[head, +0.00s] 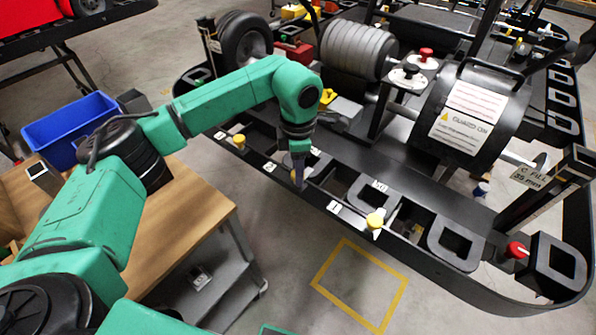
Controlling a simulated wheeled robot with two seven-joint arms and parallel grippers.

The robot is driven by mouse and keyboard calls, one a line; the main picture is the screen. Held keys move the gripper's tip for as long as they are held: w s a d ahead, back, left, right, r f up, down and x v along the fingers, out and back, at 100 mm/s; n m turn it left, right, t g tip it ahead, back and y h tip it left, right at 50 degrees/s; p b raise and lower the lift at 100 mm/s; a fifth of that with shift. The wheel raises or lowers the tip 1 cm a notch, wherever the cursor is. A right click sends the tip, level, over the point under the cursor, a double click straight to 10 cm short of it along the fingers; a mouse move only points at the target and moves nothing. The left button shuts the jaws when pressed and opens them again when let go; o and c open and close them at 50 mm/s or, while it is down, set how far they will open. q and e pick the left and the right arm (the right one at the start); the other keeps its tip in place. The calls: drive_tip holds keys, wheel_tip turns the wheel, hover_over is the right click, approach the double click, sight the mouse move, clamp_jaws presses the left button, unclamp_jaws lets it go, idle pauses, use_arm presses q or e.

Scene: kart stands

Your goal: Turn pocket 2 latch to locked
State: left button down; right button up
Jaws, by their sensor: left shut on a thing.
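My left gripper (298,172) points down at the front rail of the black kart stand (262,150). It is shut on a small yellow-orange latch (296,177), taken as the pocket 2 latch, beside a small white number label (270,167). The fingers hide most of this latch, so I cannot tell its angle. My right gripper is not in view.
A guarded black drum (470,115) and a grey ribbed roller (357,50) stand behind the rail. A red knob (517,250) is at the right end. A wooden bench (180,205) and blue bin (68,130) are at left. Yellow tape (345,243) marks clear floor in front.

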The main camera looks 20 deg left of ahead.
use_arm(q)
drive_tip(key=shift+w+r, duration=0.1)
idle(0.4)
drive_tip(key=shift+c, duration=2.2)
unclamp_jaws()
wheel_tip(320, 180, up, 14)
drive_tip(key=b, duration=0.1)
drive_tip(key=shift+r+b, duration=0.25)
drive_tip(key=shift+b, duration=0.05)
